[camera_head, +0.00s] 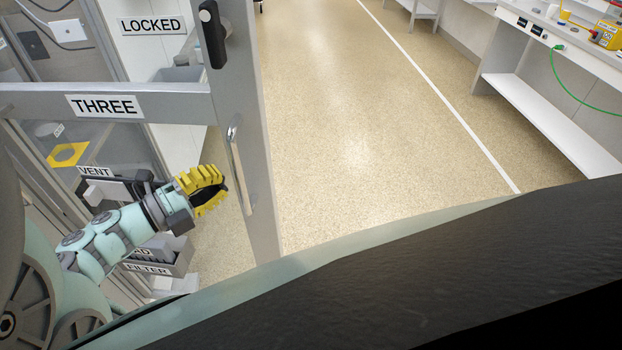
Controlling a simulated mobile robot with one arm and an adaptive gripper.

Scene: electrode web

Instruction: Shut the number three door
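The number three door (160,103) is a grey frame with clear panes and a "THREE" label (104,106) on its crossbar. It appears to stand open, its free upright edge (257,160) out over the floor. A silver bar handle (238,165) is on that edge, and a black latch-like part (212,34) sits higher up. My gripper (207,190), with yellow ridged fingers, is just left of the handle, below the crossbar. I see no contact with the door. The finger gap is not clear, and I cannot tell which side of the pane it is on.
At left, an enclosure shows "LOCKED" (151,25) and "VENT" (96,171) labels and a grey "FILTER" bin (165,262). A white workbench (560,45) with a green cable stands at upper right. The speckled floor (370,130) between is clear.

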